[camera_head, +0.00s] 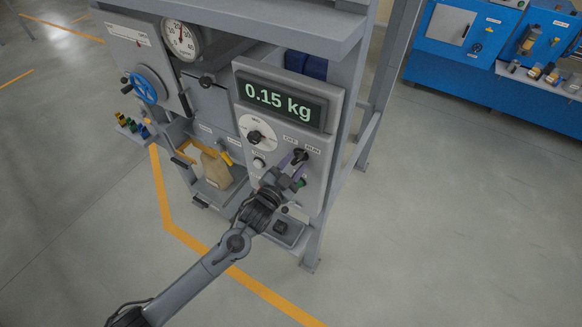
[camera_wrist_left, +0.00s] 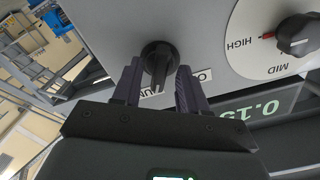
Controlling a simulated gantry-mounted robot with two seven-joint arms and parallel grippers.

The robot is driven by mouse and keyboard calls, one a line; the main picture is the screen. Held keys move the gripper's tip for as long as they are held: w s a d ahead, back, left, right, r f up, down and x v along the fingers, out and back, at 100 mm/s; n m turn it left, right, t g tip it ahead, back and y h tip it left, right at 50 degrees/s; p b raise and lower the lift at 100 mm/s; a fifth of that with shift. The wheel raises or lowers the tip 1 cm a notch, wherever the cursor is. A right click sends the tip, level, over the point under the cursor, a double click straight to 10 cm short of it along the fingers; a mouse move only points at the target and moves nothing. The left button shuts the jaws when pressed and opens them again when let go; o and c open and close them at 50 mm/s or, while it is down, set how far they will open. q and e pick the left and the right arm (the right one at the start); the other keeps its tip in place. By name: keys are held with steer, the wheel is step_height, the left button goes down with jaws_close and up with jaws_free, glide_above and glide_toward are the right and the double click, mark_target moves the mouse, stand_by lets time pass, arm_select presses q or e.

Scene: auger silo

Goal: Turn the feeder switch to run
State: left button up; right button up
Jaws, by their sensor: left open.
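The feeder switch (camera_head: 300,156) is a black knob on the grey control panel (camera_head: 316,174), under OFF and RUN labels. In the left wrist view the switch (camera_wrist_left: 158,55) stands between the two fingers, with the labels inverted and partly hidden. In the left wrist view the left gripper (camera_wrist_left: 159,82) shows a gap around the knob, and I see no clear grip. My right gripper is out of view.
A display (camera_head: 278,101) reads 0.15 kg above a selector dial (camera_head: 257,137), which points near HIGH in the wrist view. A green button (camera_head: 299,184) sits below the switch. A tan bag (camera_head: 216,170) stands left of the panel. Open floor lies to the right.

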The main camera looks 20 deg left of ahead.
arm_select(q)
steer(key=s+a+b, duration=0.1)
steer(key=s+b, duration=0.1)
steer(key=s, duration=0.8)
steer(key=shift+s+a, duration=0.25)
steer(key=shift+s, duration=0.1)
steer(key=s+f+n+g+y+p, duration=0.1)
steer(key=s+f+n+g+p, duration=0.1)
steer(key=s+g, duration=0.5)
steer(key=s+a+f+n+g+y+p, duration=0.1)
steer(key=s+g, duration=0.6)
steer(key=s, duration=1.2)
steer(key=f+n+p, duration=0.1)
steer(key=n+p, duration=0.1)
steer(key=p, duration=0.1)
steer(key=shift+f+n+p, duration=0.3)
steer(key=shift+f+n, duration=0.1)
